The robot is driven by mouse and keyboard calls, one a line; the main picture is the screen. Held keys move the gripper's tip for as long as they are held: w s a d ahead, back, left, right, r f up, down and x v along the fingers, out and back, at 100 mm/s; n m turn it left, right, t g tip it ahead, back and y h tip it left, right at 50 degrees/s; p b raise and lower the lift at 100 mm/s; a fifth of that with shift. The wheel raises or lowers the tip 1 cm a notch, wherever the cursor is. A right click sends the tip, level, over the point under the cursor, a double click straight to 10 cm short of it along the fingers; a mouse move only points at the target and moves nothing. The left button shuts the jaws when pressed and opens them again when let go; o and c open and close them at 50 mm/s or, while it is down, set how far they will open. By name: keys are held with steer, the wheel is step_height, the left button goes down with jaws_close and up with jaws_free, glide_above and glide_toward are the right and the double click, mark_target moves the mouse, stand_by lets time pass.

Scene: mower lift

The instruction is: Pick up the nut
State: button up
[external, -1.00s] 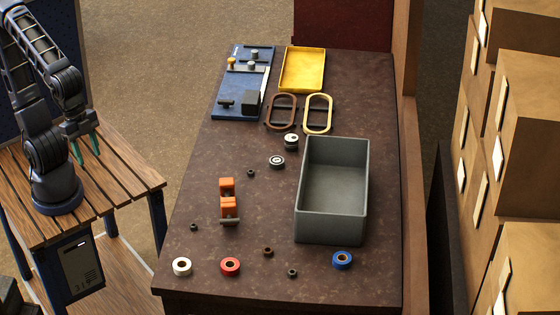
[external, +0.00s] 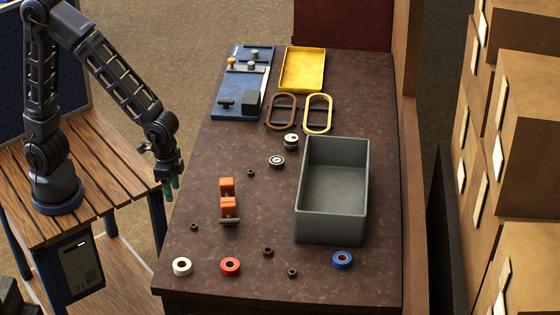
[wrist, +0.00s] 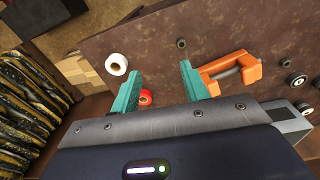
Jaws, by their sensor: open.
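Several small dark nuts lie apart on the brown table: one by the left edge (external: 193,227), one farther back (external: 251,172), a brownish one (external: 268,251) and one near the front (external: 292,272). Which one is meant, I cannot tell. A small dark nut (wrist: 181,43) also shows in the wrist view, beyond my fingertips and left of the orange clamp. My gripper (external: 170,188) hangs by the table's left edge, behind and left of the nearest nut. Its teal fingers (wrist: 163,83) are apart with nothing between their tips.
White (external: 182,267), red (external: 230,267) and blue (external: 342,260) rolls lie along the front. A deep grey bin (external: 302,222) stands at right. Bare table surrounds the left-edge nut.

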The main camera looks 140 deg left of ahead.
steer(key=n, duration=0.1)
glide_toward(191, 226)
steer(key=shift+g, duration=0.3)
steer(key=shift+w+a+f, duration=0.1)
steer(key=shift+f, duration=1.95)
steer(key=shift+w+a+f, duration=0.1)
steer(key=shift+f, duration=2)
jaws_close()
